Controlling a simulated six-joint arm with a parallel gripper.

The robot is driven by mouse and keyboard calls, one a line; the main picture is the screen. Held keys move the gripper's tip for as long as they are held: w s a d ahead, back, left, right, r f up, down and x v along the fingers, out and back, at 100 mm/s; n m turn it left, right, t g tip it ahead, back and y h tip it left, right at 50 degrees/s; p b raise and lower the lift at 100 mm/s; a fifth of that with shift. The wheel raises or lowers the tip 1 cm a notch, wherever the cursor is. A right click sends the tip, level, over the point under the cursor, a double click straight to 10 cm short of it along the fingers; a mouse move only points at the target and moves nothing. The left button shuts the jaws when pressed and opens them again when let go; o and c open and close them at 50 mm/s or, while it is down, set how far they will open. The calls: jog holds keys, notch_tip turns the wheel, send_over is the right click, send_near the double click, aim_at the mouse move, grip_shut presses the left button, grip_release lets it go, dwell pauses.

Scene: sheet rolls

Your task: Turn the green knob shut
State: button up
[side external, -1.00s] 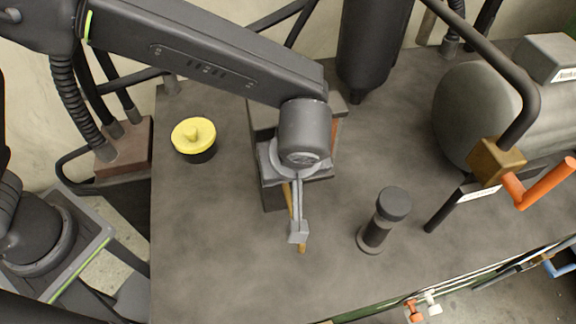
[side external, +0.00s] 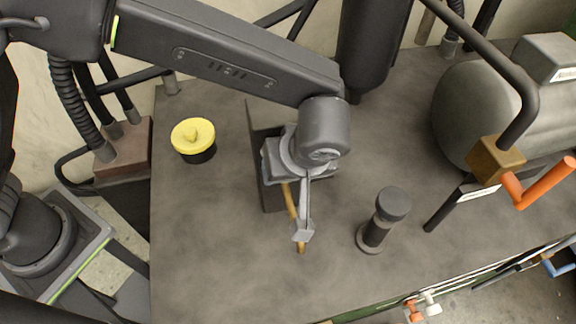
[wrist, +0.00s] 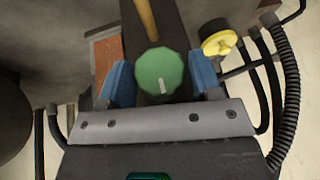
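The green knob (wrist: 160,72) shows in the wrist view as a round, ribbed cap with a white mark on its lower part. My gripper (wrist: 162,80) has its two blue finger pads on either side of it. A narrow gap shows between the knob and the right pad; on the left the pad is very close, and I cannot tell whether it touches. The gripper looks open around the knob.
A yellow-topped knob (side external: 193,133) stands on the grey bench (side external: 215,245) at left. A dark upright post (side external: 376,228) stands to the right of my wrist. An orange handle (side external: 541,184) and a grey tank (side external: 468,115) are at far right. A thin yellow-brown bar (side external: 292,205) runs beside my gripper.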

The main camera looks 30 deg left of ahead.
jog(key=o, duration=0.3)
jog(key=v, duration=1.3)
jog(key=shift+r, duration=0.4)
jog(key=shift+d, duration=0.1)
jog(key=a+r+m+h, duration=0.2)
jog(key=a+r, duration=0.1)
jog(key=a, duration=0.7)
jog(key=a+r+m+h, duration=0.1)
jog(key=a+r+m, duration=0.15)
jog(key=a, duration=0.75)
jog(key=s+a+f+m+t+h, duration=0.1)
jog(key=s+a+f+m+t, duration=0.2)
jog(key=s+a, duration=0.6)
jog(key=a+f+m, duration=0.1)
jog(key=a, duration=0.2)
jog(key=shift+a, duration=0.15)
